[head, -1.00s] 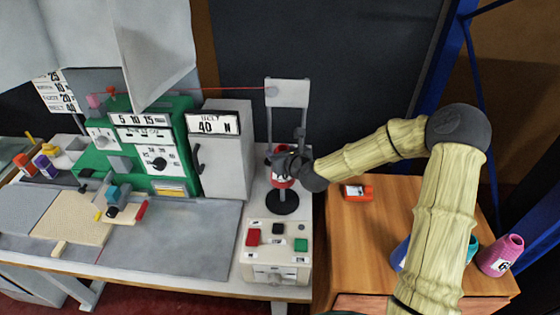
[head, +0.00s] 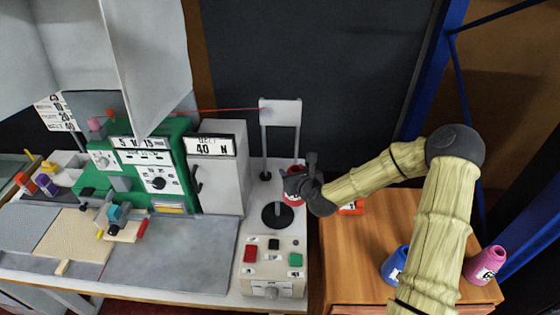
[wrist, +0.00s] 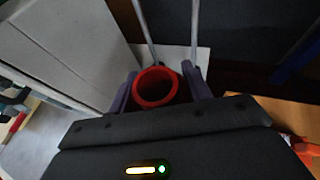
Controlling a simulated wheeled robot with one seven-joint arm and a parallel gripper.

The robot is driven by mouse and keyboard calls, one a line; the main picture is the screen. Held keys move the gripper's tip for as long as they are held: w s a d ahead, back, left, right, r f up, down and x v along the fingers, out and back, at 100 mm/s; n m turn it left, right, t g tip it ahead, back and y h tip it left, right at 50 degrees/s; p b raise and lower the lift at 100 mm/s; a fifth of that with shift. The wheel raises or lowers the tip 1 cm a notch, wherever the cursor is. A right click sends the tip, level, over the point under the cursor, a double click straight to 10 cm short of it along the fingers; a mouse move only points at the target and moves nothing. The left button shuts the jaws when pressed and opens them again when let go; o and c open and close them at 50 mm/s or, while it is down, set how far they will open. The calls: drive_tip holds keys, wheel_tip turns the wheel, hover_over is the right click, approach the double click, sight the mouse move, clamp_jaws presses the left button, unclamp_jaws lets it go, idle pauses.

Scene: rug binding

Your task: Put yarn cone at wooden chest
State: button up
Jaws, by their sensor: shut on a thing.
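A red yarn cone (head: 293,188) is in my gripper (head: 297,177), to the right of a black round stand base (head: 278,214). In the wrist view the hollow red top of the cone (wrist: 156,87) sits between the two fingers of my gripper (wrist: 158,90). My gripper is shut on it, and it partly hides the cone in the head view. The wooden chest (head: 345,245) is at the right, with a blue cone (head: 394,266) and a pink cone (head: 484,265) on its top. My arm covers part of the chest.
An orange device (head: 352,208) lies on the chest's back left, partly behind my arm. A control box (head: 272,268) with coloured buttons stands left of the chest. A tall metal frame (head: 281,112) rises behind the stand. The chest's front left top is clear.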

drive_tip(key=s+d+r+m+h+p, duration=0.4)
drive_tip(key=s+d+p, duration=0.5)
drive_tip(key=d+p, duration=0.3)
drive_tip(key=p, duration=0.2)
drive_tip(key=shift+d+r+t+h+p, duration=0.15)
drive_tip(key=shift+r+t+h+p, duration=0.15)
drive_tip(key=shift+t, duration=0.1)
